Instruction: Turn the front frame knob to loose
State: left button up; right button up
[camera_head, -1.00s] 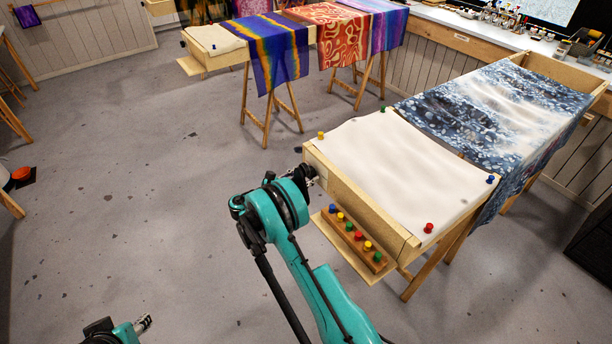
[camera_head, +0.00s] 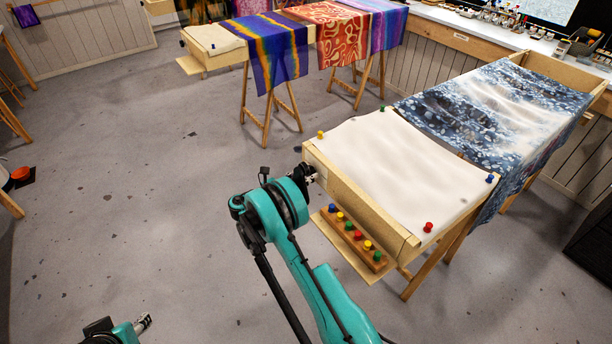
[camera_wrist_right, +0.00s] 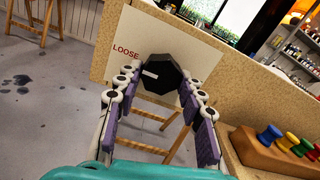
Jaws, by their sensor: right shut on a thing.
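The front frame knob (camera_wrist_right: 170,78) is a black faceted knob on the end board of the near frame (camera_head: 360,200). The right wrist view shows its white pointer mark on the left side, toward the red word LOOSE (camera_wrist_right: 126,50). My right gripper (camera_wrist_right: 158,82) is shut on the knob, with one finger on each side. In the head view my right gripper (camera_head: 309,174) is at the frame's left end, and the knob is mostly hidden there. My left gripper (camera_head: 145,321) is low at the left, far from the frame; its jaw opening is unclear.
A wooden block of coloured pins (camera_head: 354,236) sits on a shelf below the frame's near side, close to my right arm. White silk (camera_head: 390,160) is pinned on the frame. Another frame with bright silks (camera_head: 270,50) stands behind.

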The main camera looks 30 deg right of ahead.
jog(key=o, duration=1.2)
jog(key=shift+c, duration=0.2)
jog(key=s+a, duration=0.1)
jog(key=a, duration=1.1)
